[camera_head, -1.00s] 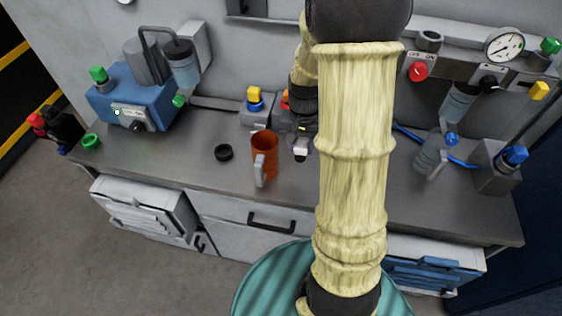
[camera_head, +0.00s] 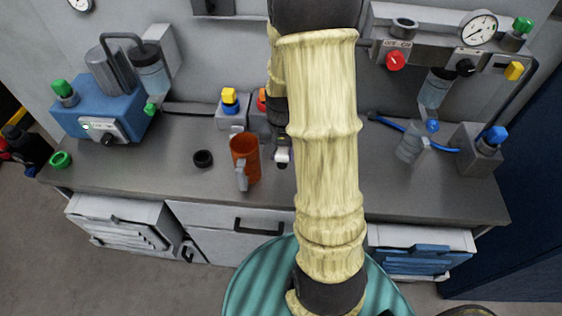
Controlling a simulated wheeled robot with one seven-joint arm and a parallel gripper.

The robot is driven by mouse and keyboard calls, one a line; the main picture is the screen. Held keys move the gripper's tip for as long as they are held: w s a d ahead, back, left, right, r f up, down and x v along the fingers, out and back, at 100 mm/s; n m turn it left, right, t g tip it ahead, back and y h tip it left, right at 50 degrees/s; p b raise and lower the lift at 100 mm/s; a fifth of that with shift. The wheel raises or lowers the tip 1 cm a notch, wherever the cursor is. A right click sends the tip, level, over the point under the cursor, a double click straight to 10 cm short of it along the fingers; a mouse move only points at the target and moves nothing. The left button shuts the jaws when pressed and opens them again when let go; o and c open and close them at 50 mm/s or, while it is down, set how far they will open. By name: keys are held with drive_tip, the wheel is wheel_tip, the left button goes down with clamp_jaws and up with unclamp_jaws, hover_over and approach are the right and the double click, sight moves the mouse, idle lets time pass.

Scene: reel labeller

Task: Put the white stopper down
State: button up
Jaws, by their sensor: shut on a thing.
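My gripper (camera_head: 282,150) is low over the worktop, just right of the orange mug (camera_head: 245,160), partly hidden by my own arm. It is shut on a small pale thing, likely the white stopper (camera_head: 282,158), which shows at the fingertips. The stopper's outline is too small to make out well. I cannot tell whether it touches the worktop. The mug stands upright, with a grey handle towards the front.
A black ring (camera_head: 203,159) lies left of the mug. A yellow-topped grey block (camera_head: 230,106) stands behind it. A blue machine (camera_head: 102,112) is at the left. A clear bottle (camera_head: 409,147) and blue hose are at the right. The front left worktop (camera_head: 135,172) is clear.

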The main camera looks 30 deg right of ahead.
sight(282, 162)
drive_tip(key=shift+f, duration=0.2)
drive_tip(key=shift+f, duration=1.85)
drive_tip(key=shift+f, duration=0.2)
drive_tip(key=o, duration=1.1)
drive_tip(key=shift+r, duration=0.1)
wheel_tip(282, 162, up, 12)
drive_tip(key=shift+r, duration=0.15)
